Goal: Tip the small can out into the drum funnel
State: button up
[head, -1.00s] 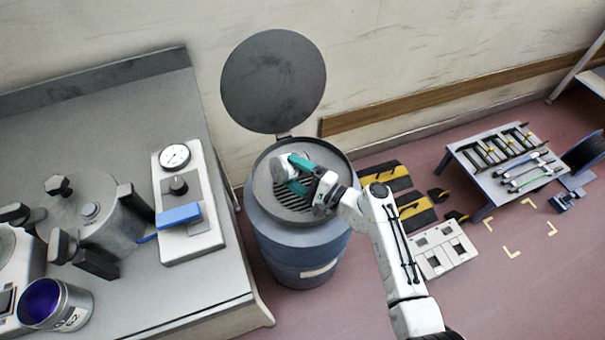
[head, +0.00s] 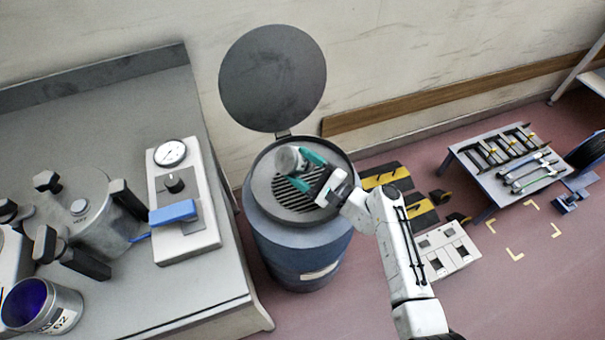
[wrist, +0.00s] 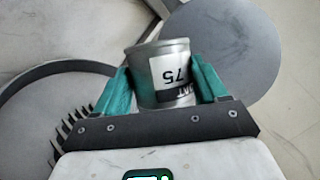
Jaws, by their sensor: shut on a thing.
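The small can (head: 289,159) is grey metal and held over the drum funnel (head: 261,190), a dark round dish with a slotted grate on top of the blue-grey drum (head: 295,258). My gripper (head: 306,172) is shut on the can, with a green finger on each side. In the wrist view the small can (wrist: 163,70) sits between my fingertips (wrist: 160,85), its white "75" label upside down. The can looks tilted; its inside and any contents are hidden. The funnel's rim and grate show at the left of the wrist view.
The drum's round lid (head: 273,80) stands open behind the funnel. A grey bench (head: 110,105) at left holds a gauge box (head: 185,235), a pressure pot and a can of purple paint (head: 42,305). A low tool table (head: 480,175) stands at right.

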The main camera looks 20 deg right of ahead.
jog(key=shift+w+d+m+t+b, duration=0.1)
jog(key=shift+d+m+t+b, duration=0.25)
jog(key=shift+m, duration=0.45)
jog(key=shift+w+d+m+t+b, duration=0.1)
jog(key=shift+d+m+t+b, duration=0.25)
jog(key=shift+m, duration=0.45)
jog(key=shift+a+r, duration=0.1)
